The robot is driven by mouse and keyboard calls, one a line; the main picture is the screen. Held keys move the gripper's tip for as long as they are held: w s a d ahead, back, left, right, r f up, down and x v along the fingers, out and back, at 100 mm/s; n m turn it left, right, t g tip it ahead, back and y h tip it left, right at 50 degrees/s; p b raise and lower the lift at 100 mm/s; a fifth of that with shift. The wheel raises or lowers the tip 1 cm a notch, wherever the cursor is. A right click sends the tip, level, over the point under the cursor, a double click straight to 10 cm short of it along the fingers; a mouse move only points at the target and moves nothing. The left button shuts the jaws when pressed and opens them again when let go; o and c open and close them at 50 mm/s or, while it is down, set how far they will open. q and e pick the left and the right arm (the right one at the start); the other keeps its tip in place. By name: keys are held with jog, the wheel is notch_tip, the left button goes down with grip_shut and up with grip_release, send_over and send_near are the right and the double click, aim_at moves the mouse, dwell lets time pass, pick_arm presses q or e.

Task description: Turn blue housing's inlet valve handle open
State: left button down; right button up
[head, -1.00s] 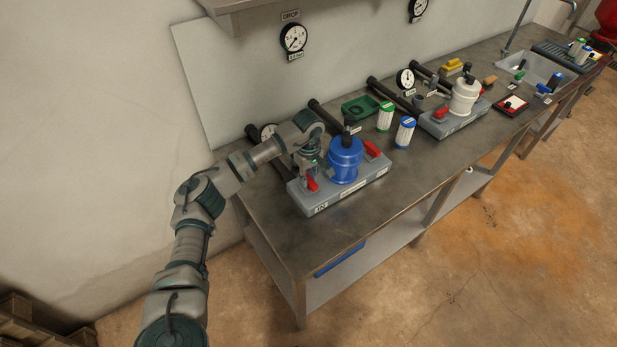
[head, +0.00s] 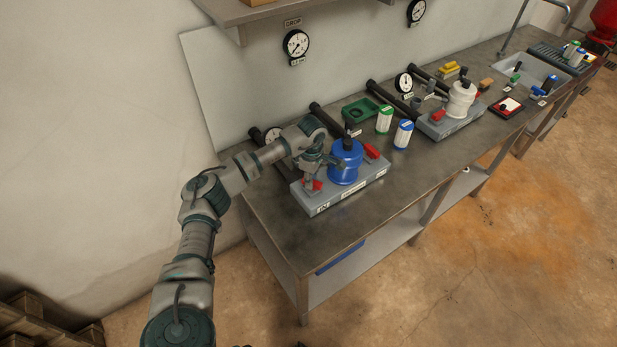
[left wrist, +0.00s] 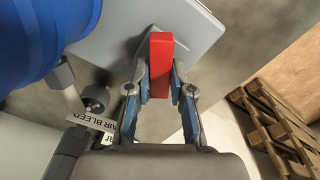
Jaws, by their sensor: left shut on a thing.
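The blue housing (head: 346,162) stands upright on a grey base block (head: 352,191) on the bench; part of it fills the upper left of the left wrist view (left wrist: 30,40). Its inlet valve handle (left wrist: 161,52) is a red bar at the base's left end, the end labelled IN; in the head view it is partly covered by my gripper. My left gripper (left wrist: 160,88) has its fingers on both sides of the red handle and is shut on it. In the head view the left gripper (head: 311,180) is left of the blue housing. My right gripper is not in view.
A second red handle (head: 371,151) is at the right of the blue housing. An AIR BLEED label (left wrist: 92,121) is near the left finger. The bench front is clear.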

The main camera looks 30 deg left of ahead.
pick_arm(q)
jog(key=n+p, duration=0.1)
jog(key=n, duration=0.1)
jog(key=n+p, duration=0.2)
jog(key=n, duration=0.1)
jog(key=shift+w+d+r+n, duration=0.1)
jog(key=shift+d+r+n, duration=0.2)
jog(key=shift+d, duration=0.05)
jog(key=n+p, duration=0.2)
jog(key=n, duration=0.2)
jog(key=shift+w+n, duration=0.1)
jog(key=shift+n, duration=0.2)
jog(key=shift+n+p, duration=0.6)
jog(key=shift+n, duration=0.3)
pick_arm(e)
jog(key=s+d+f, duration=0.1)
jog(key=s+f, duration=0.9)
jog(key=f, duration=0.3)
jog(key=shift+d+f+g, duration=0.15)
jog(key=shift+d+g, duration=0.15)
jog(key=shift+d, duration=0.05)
pick_arm(q)
jog(key=shift+a, duration=0.1)
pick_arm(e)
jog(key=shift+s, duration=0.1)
